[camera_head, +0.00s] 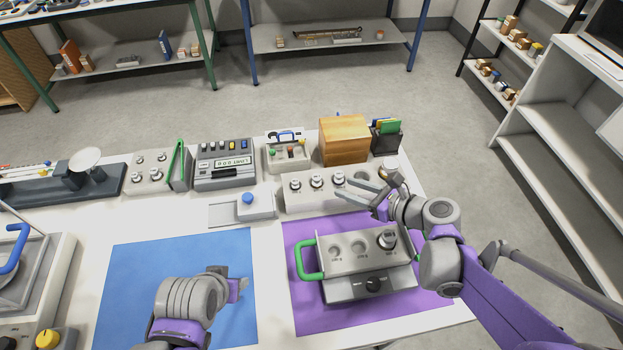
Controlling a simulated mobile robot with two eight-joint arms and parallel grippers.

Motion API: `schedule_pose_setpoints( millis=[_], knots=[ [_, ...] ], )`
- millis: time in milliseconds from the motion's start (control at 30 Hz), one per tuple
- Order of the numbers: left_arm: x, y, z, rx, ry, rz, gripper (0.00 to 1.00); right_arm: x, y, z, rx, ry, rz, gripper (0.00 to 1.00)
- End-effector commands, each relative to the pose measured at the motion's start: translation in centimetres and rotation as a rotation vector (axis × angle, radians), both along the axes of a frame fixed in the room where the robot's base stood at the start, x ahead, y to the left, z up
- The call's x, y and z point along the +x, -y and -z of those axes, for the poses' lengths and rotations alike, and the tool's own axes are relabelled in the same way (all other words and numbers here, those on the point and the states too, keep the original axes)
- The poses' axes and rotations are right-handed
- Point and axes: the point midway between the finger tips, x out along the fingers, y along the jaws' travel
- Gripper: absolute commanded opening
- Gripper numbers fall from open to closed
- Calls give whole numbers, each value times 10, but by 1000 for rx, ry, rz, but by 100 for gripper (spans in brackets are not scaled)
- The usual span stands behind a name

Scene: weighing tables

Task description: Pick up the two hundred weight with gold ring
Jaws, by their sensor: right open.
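Several small metal weights stand in the pale weight rack (300,203) at the back of the table. Three show left of my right gripper: a left one (295,184), a middle one (317,181) and one (339,176) close to the fingertips. Another metal weight (391,165) shows at the rack's right end, partly behind my wrist. Gold rings and marked values are too small to make out. My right gripper (346,187) is open over the rack, its fingers pointing left, with nothing seen held. My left gripper (240,288) is low over the blue mat (130,290); its jaws are unclear.
A grey tray (345,268) with green handles lies on the purple mat (300,325), one weight (387,238) in its right hole. A wooden box (344,142) and dark pen holder (386,140) stand behind the rack.

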Motion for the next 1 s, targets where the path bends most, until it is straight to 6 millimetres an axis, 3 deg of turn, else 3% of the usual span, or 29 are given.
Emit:
schedule_pose_setpoints(
  millis=[133, 700, 1000],
  knots=[
    [0, 0, 1, 0, -1, 0, 50, 15, -19, 10, 0, 1, -4, 46],
    [0, 0, 0, 0, 0, 0, 50, 51, -63, 38, -1, 1, -3, 46],
    [0, 0, 0, 0, 0, 0, 50, 53, -65, 40, -1, 1, 0, 44]
  ],
)
